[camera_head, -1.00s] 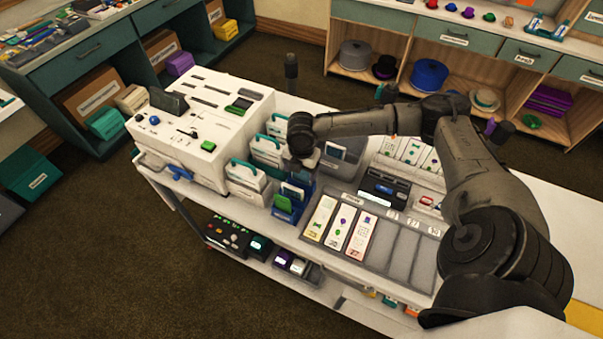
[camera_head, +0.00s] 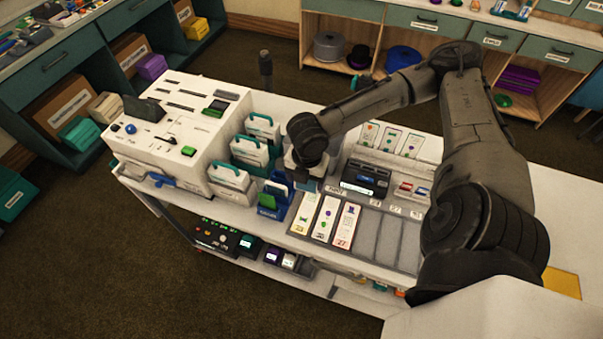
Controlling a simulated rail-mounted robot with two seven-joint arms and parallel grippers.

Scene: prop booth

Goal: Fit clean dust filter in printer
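The printer (camera_head: 180,125) is a white box at the left end of the table, with a small green screen and several dark slots in its top. White cartridge-like pieces with teal handles (camera_head: 250,150) stand in a group at its right side; I cannot tell if one is the clean dust filter. My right gripper (camera_head: 304,178) points down just right of a blue holder (camera_head: 272,203) that has upright blue and green pieces in it. Its fingers are small and partly hidden by its wrist, so I cannot tell whether it is open or holds something. My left gripper is not in view.
Three printed cards (camera_head: 325,218) lie in a grey tray (camera_head: 385,240), whose right slots look empty. A black device (camera_head: 365,178) stands behind it. A lower shelf holds black boxes (camera_head: 222,238). Cabinets (camera_head: 440,22) line the back.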

